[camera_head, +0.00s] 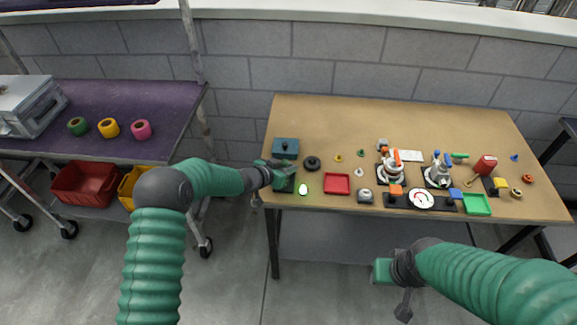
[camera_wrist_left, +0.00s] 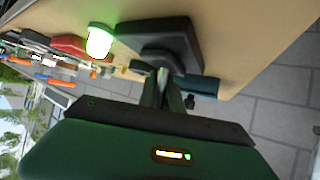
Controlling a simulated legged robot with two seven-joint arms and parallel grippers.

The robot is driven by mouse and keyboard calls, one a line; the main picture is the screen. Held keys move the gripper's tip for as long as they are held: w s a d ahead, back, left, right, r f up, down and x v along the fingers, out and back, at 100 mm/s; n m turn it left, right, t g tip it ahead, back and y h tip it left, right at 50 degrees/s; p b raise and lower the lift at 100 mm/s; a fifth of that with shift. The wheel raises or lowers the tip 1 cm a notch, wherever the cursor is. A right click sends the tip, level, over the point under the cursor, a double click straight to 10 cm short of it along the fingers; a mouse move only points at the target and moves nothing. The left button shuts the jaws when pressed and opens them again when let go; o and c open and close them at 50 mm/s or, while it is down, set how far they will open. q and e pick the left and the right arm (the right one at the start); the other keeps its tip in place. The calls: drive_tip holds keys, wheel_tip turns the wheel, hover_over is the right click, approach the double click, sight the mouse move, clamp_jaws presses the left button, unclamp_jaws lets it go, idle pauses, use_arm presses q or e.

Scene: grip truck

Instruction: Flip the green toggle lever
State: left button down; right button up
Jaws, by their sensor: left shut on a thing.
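The dark base of the toggle (camera_head: 287,187) sits at the left front edge of the wooden table, beside a lamp (camera_head: 303,189) glowing green. In the left wrist view, the dark base (camera_wrist_left: 172,38) is just beyond my fingers and the lit lamp (camera_wrist_left: 100,41) is to its left. My left gripper (camera_head: 279,171) is over the base, its fingers (camera_wrist_left: 161,82) shut on the toggle lever. The lever itself is mostly hidden between the fingers, so its tilt cannot be told. My right gripper (camera_head: 385,272) hangs in front of the table, away from it; its fingers are not clear.
A teal box (camera_head: 286,148) stands just behind the toggle base. A black round knob (camera_head: 312,163) and a red tray (camera_head: 337,184) lie to the right. Several small items and devices fill the table's right half. A purple-topped cart (camera_head: 110,110) stands left.

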use_arm(q)
drive_tip(key=shift+w+d+r, duration=0.15)
drive_tip(key=shift+w+r, duration=0.1)
drive_tip(key=shift+r, duration=0.2)
drive_tip(key=c, duration=1.5)
unclamp_jaws()
drive_tip(key=shift+w+f, duration=0.1)
drive_tip(key=shift+s, duration=0.2)
drive_tip(key=shift+f, duration=0.2)
drive_tip(key=shift+s, duration=0.1)
drive_tip(key=p+v, duration=0.1)
drive_tip(key=v, duration=1.5)
drive_tip(key=shift+s+a+r, duration=0.15)
drive_tip(key=shift+a+r, duration=0.05)
drive_tip(key=shift+a, duration=0.05)
